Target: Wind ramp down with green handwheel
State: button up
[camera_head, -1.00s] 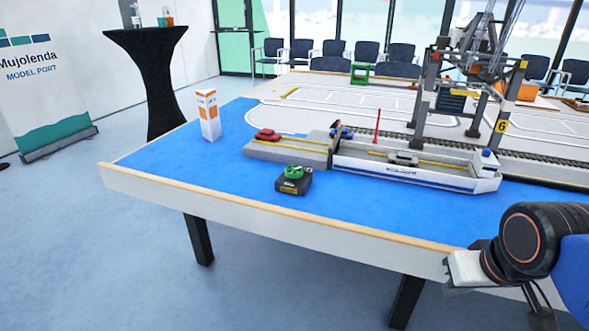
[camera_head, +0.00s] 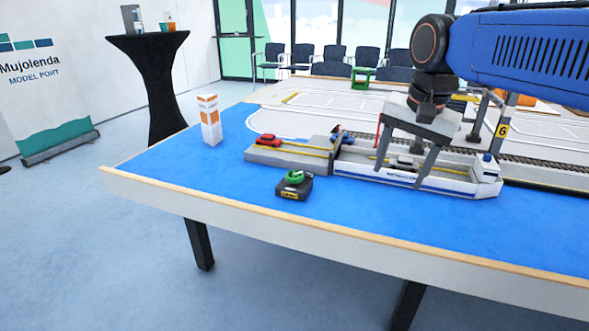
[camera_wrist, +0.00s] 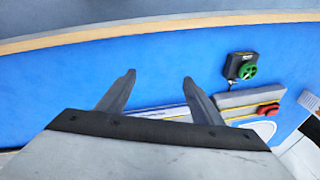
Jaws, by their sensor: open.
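The green handwheel (camera_head: 295,177) sits on top of a small dark box (camera_head: 293,190) on the blue table top. It also shows in the wrist view (camera_wrist: 249,72), right of my fingers. A ramp (camera_head: 337,137) stands tilted up between the grey quay block (camera_head: 285,157) and the white ship (camera_head: 430,180); its exact angle is too small to tell. My gripper (camera_head: 397,178) is above the ship, pointing down, to the right of the handwheel and apart from it. In the wrist view its two fingers (camera_wrist: 159,77) are spread with nothing between them.
A red car (camera_head: 268,140) stands on the quay block. A white and orange box (camera_head: 209,120) stands upright at the table's left. A gantry crane is partly hidden behind my arm. The blue surface in front of the handwheel is clear up to the wooden edge (camera_head: 300,232).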

jog(key=w+a+r+m+g, duration=0.1)
jog(key=w+a+r+m, duration=0.4)
jog(key=w+a, duration=0.55)
jog(key=m+g, duration=0.2)
jog(key=m, duration=0.1)
send_near(294, 174)
jog(key=shift+h, duration=0.3)
jog(key=f, duration=0.8)
jog(key=shift+s+a+f, duration=0.1)
jog(key=shift+s+a, duration=0.05)
jog(key=shift+a, duration=0.05)
jog(key=c, duration=1.1)
